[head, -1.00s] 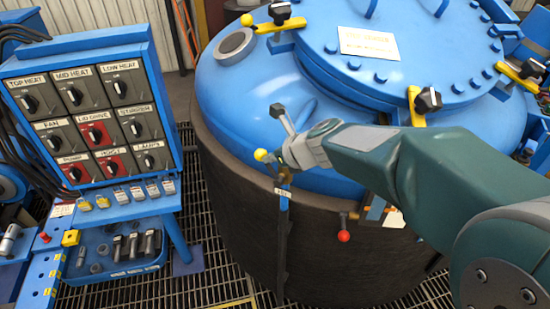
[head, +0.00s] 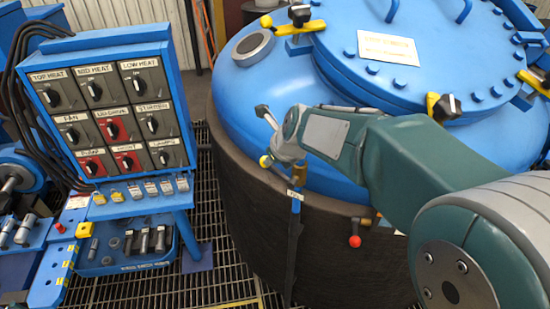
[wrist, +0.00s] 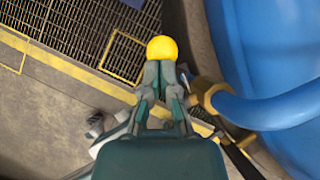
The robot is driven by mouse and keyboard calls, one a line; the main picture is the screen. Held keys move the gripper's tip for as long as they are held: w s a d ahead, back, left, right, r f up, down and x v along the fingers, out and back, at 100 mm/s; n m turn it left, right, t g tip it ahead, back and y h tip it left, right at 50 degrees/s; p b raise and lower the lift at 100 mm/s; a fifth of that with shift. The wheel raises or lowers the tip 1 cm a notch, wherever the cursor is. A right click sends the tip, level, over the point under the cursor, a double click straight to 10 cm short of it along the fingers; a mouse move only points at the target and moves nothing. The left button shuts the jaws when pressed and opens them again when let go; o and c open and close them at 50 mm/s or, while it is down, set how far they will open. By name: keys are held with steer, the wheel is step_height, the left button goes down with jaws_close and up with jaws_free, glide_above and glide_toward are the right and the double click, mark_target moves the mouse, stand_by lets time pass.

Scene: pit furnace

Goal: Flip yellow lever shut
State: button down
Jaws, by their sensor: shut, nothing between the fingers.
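The yellow lever's round knob (head: 265,161) shows at the upper side of the furnace, just left of my gripper (head: 277,158). In the wrist view the yellow knob (wrist: 161,48) sits straight ahead of the tips of my gripper (wrist: 160,70). The fingers are shut together with nothing between them. The tips look very close to the knob or touching it; I cannot tell which. The lever's stem is mostly hidden behind the knob and my gripper.
The blue furnace lid (head: 440,60) and dark furnace wall (head: 330,270) lie beside my arm. A red-knobbed lever (head: 354,241) is lower right. A blue pipe with a brass fitting (wrist: 207,95) is close right of my fingers. A switch panel (head: 110,110) stands left over grating.

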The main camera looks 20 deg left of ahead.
mark_target(263, 165)
steer(key=shift+w+a+f, duration=0.1)
steer(key=shift+a+f, duration=0.85)
steer(key=shift+x, duration=0.85)
steer(key=shift+s+f, duration=0.1)
steer(key=shift+s, duration=0.15)
steer(key=shift+f, duration=0.15)
